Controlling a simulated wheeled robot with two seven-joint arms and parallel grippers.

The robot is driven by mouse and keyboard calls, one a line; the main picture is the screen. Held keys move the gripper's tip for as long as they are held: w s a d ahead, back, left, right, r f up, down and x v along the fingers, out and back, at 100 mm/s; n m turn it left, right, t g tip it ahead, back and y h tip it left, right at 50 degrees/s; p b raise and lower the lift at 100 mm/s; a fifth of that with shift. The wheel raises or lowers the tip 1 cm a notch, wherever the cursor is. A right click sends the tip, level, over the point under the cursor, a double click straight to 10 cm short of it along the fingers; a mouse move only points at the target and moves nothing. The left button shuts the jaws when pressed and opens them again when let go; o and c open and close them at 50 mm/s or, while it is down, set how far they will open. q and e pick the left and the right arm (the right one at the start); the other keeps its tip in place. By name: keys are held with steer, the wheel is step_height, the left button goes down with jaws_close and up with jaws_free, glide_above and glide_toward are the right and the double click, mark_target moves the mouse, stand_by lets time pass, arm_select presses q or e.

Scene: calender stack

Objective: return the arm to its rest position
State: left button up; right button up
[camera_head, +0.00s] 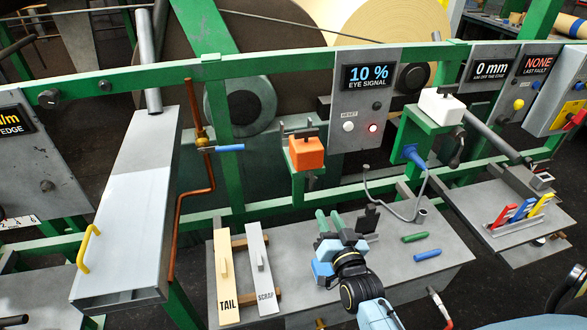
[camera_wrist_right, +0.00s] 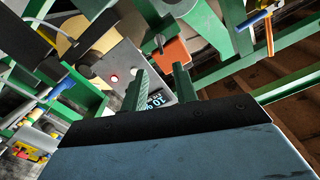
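My right gripper (camera_head: 328,213) is above the grey bench (camera_head: 295,240), its arm coming in from the lower right. In the right wrist view its two green fingers (camera_wrist_right: 160,70) stand apart. Nothing is held between them; the eye signal panel shows in the gap, farther off. The gripper appears apart from the surrounding things in both views. My left gripper is not in view.
Boards marked TAIL (camera_head: 227,282) and SCRAP (camera_head: 262,270) lie left of the gripper. Two green and blue pens (camera_head: 427,255) lie right of it. An orange block (camera_head: 306,153) and the eye signal panel (camera_head: 363,100) stand behind. Green rails cross behind the bench.

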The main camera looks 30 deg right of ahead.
steer(key=s+a+n+g+y, duration=0.1)
steer(key=s+a+n+g, duration=0.2)
steer(key=s+g, duration=0.3)
steer(key=s+a+n+g+y, duration=0.2)
steer(key=s+a+n+g, duration=0.1)
steer(key=s, duration=0.6)
steer(key=s+a+n+g+y, duration=0.1)
steer(key=s+a+n+g, duration=0.3)
steer(key=s, duration=0.3)
step_height(320, 180, down, 34)
steer(key=s+g+b, duration=0.2)
steer(key=s+b, duration=0.1)
steer(key=b, duration=0.4)
steer(key=s+d+f+g+b, duration=0.1)
steer(key=s+d+f+b, duration=0.2)
steer(key=s+f, duration=1.2)
step_height(320, 180, down, 4)
steer(key=shift+s+r+m+g+b, duration=0.2)
steer(key=shift+r+m+g+b, duration=0.1)
steer(key=shift+b, duration=0.65)
